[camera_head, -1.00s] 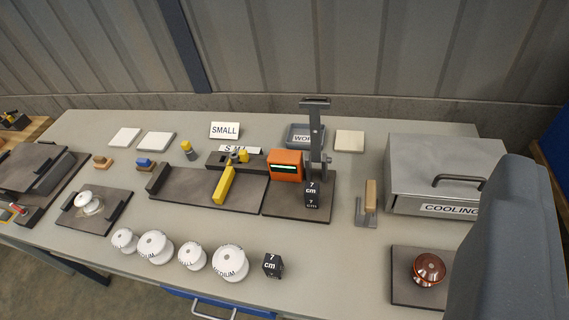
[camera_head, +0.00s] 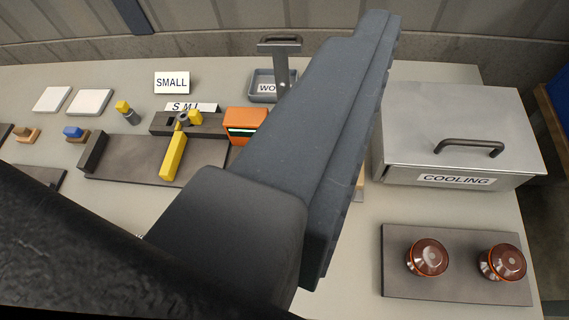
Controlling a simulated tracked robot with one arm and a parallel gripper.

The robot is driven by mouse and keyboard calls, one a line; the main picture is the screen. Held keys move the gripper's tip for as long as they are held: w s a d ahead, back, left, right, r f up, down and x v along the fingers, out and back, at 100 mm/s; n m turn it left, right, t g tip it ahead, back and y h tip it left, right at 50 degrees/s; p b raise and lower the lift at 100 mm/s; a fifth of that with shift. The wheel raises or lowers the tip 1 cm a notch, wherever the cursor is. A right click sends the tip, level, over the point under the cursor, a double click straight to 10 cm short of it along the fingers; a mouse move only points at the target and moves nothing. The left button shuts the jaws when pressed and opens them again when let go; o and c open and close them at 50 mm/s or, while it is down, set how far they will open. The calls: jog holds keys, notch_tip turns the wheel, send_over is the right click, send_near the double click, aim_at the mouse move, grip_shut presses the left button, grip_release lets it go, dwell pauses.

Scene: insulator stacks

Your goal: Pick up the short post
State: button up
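No object carries the name short post, and I cannot tell for sure which one it is. Two brown, rounded insulators (camera_head: 426,258) and (camera_head: 502,262) sit apart on a dark plate (camera_head: 455,290) at the lower right. Large dark grey parts of my arm cross the middle and lower left of the view. I make out no separate fingertips, so the gripper's opening is unclear. The arm hides the white insulators and the black 7 cm blocks seen earlier.
A grey COOLING box (camera_head: 450,130) with a handle stands at the right. A dark fixture (camera_head: 130,165) with a yellow bar (camera_head: 173,157) and an orange device (camera_head: 245,123) lie at the left. A WO-marked tray (camera_head: 262,88) is behind. Bench is bare between box and plate.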

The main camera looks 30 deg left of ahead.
jog(key=w+a+f+n+g+y+b, duration=0.15)
jog(key=a+f, duration=0.35)
jog(key=f, duration=0.7)
jog(key=w+a+f+n+y+b, duration=0.15)
jog(key=a+f, duration=0.25)
jog(key=f, duration=0.8)
jog(key=w+a+f+g+y+b, duration=0.15)
jog(key=a+f, duration=0.35)
jog(key=f, duration=0.6)
jog(key=shift+t+h, duration=0.45)
jog(key=shift+t, duration=0.05)
jog(key=x, duration=0.9)
jog(key=shift+d+f+b, duration=0.15)
jog(key=shift+b, duration=0.2)
jog(key=shift+b+x, duration=0.9)
jog(key=shift+x, duration=1.7)
jog(key=shift+s, duration=0.1)
grip_shut()
